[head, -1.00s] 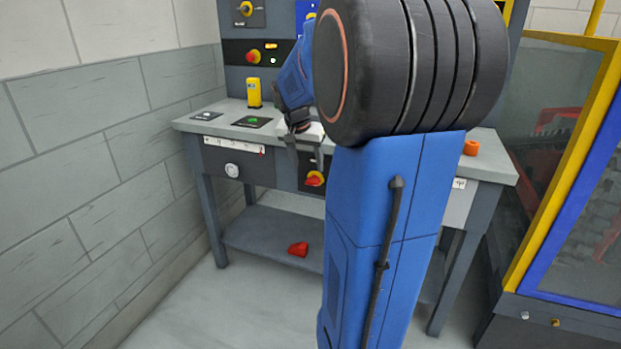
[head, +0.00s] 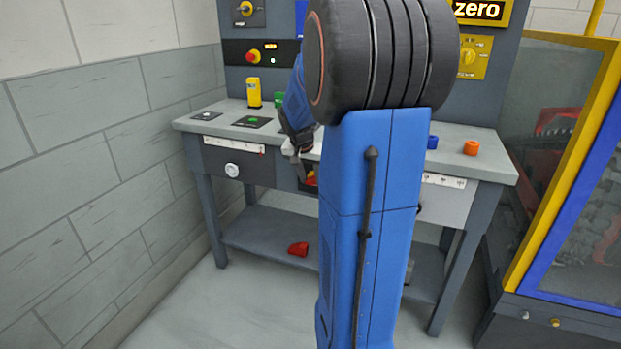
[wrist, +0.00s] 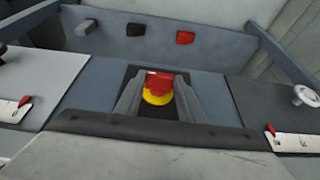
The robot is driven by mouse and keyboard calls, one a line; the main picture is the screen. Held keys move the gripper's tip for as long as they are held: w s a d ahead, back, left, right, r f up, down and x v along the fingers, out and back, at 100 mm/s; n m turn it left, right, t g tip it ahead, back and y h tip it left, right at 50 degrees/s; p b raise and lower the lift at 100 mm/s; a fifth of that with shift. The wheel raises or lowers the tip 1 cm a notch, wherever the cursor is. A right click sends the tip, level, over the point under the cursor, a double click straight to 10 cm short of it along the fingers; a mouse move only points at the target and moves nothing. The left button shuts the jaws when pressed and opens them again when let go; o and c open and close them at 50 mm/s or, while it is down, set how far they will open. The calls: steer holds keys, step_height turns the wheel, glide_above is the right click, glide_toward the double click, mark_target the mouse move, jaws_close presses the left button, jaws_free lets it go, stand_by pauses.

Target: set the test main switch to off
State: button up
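A switch with a red handle on a yellow round base (wrist: 157,98) sits on a dark plate in the front of the workbench. In the head view the switch (head: 311,179) is mostly hidden behind my arm and gripper. No label naming it can be read, and its setting is unclear. My gripper (wrist: 161,82) is open, with one grey finger on each side of the red handle. Small gaps seem to show between fingers and handle; I cannot tell whether they touch. In the head view my gripper (head: 298,160) is at the bench's front edge.
The workbench (head: 215,125) holds a yellow item (head: 254,92) and an orange ring (head: 471,148). Another red-and-yellow knob (head: 253,56) is on the back panel. A red piece (head: 298,249) lies on the lower shelf. A yellow-and-blue framed enclosure (head: 570,150) stands at right.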

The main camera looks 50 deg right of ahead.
mark_target(306, 184)
steer(key=c, duration=0.4)
steer(key=shift+o, duration=0.2)
steer(key=shift+w, duration=0.1)
steer(key=g, duration=0.1)
steer(key=g+h, duration=0.1)
steer(key=w+g, duration=0.1)
steer(key=g, duration=0.1)
steer(key=shift+w+a+f+n+h, duration=0.15)
steer(key=shift+a+n+h, duration=0.1)
steer(key=shift+n+h, duration=0.15)
steer(key=g, duration=0.1)
steer(key=g+h, duration=0.1)
steer(key=n+g, duration=0.1)
steer(key=g, duration=0.1)
steer(key=shift+w+a+f+h, duration=0.25)
steer(key=shift+w+f+h, duration=0.15)
steer(key=g, duration=0.1)
steer(key=g+h, duration=0.1)
steer(key=f+n+g+h, duration=0.1)
steer(key=shift+w+a+g, duration=0.1)
steer(key=shift+w+g, duration=0.15)
steer(key=shift+g, duration=0.05)
steer(key=shift+f+n+g+h, duration=0.3)
steer(key=shift+n+g+h, duration=0.1)
steer(key=shift+g+h, duration=0.3)
steer(key=shift+f+n+g+h, duration=0.25)
steer(key=shift+n+g+h, duration=0.15)
steer(key=shift+g+h, duration=0.3)
steer(key=o, duration=1)
